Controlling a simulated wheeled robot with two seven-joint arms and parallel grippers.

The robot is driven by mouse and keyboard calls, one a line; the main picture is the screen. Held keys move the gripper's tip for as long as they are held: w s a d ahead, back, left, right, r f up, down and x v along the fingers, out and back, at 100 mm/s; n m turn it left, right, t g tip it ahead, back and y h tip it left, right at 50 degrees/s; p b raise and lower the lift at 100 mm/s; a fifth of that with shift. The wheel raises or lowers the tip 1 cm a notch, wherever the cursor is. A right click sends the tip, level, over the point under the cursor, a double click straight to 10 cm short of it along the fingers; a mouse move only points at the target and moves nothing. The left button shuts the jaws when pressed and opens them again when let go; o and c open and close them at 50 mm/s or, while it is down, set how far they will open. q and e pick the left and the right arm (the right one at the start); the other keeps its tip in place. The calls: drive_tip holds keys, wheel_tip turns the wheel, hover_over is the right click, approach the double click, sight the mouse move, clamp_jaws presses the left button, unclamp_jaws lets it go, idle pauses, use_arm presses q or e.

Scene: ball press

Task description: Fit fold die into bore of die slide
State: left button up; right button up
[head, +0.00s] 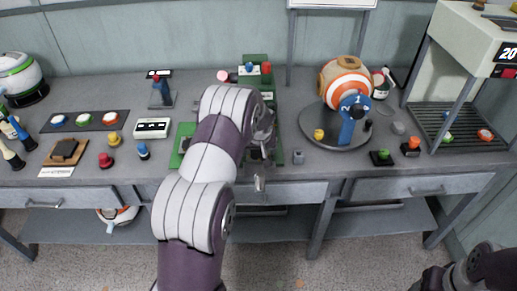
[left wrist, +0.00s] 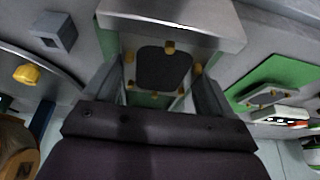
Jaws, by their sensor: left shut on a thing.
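My left gripper (left wrist: 160,92) is shut, with a dark rounded-square piece (left wrist: 163,68) between its fingers that looks like the fold die. Small brass pins show around this piece. A pale metal block (left wrist: 180,12), possibly part of the die slide, lies just beyond it at the top of the left wrist view. The bore is not clear, and I cannot tell whether the die sits in it. In the head view my left gripper (head: 262,143) is over the green press (head: 255,61), and my arm hides most of it. My right gripper (head: 434,282) shows only partly at the lower right.
A small grey block (head: 298,157) stands right of the press. A round turntable (head: 318,137) with an orange-and-white ball (head: 345,80) is farther right. Red (head: 105,160), yellow (head: 114,138) and blue (head: 142,151) knobs and a white box (head: 152,128) stand to the left.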

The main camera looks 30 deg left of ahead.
use_arm(q)
drive_tip(key=shift+f+b, duration=1.1)
drive_tip(key=shift+f, duration=0.15)
drive_tip(key=o, duration=1)
drive_tip(key=shift+o, duration=0.2)
drive_tip(key=shift+r, duration=0.2)
drive_tip(key=v, duration=1.2)
drive_tip(key=shift+d+r, duration=0.1)
drive_tip(key=shift+r, duration=0.15)
drive_tip(key=s+d+m+g+p, duration=0.1)
drive_tip(key=s+d+m, duration=0.1)
drive_tip(key=s+d, duration=0.2)
drive_tip(key=s+d+r+m+h+p, duration=0.1)
drive_tip(key=s+d, duration=0.4)
drive_tip(key=s, duration=0.6)
drive_tip(key=s+d+m+g+h+p, duration=0.1)
drive_tip(key=s+d+m, duration=0.2)
drive_tip(key=s+d, duration=0.2)
drive_tip(key=s, duration=0.3)
drive_tip(key=shift+r+g+p, duration=0.2)
drive_tip(key=shift+g+p, duration=0.1)
drive_tip(key=shift+p, duration=0.05)
